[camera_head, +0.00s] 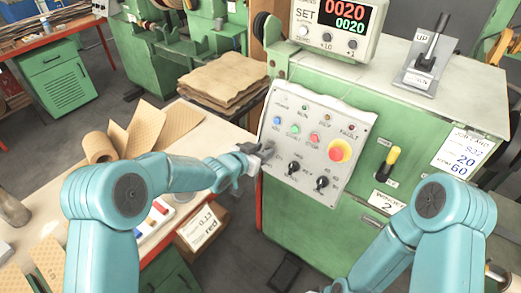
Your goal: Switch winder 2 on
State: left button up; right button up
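The green winder cabinet (355,215) bears a plate (386,201) that appears to read winder 2. A yellow-handled switch (393,157) is on its front, handle tilted upward; its small labels are hard to read. Left of it is a light grey control panel (305,185) with blue, green (296,130) and red buttons, a red-on-yellow mushroom button (340,150) and two black knobs. My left gripper (266,150) is at the panel's left edge, well left of the yellow switch; its finger gap is unclear. My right arm shows at lower right; its gripper is out of view.
A counter (333,14) with lit red and green digits sits above the panel. A black lever (432,45) stands on the cabinet top. A bench (220,140) with cardboard pieces is at left, a brown stack (222,80) behind. A labelled box (203,230) is below.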

pick_arm(q)
jog(key=shift+c, duration=0.3)
grip_shut()
jog(key=shift+f, duration=0.1)
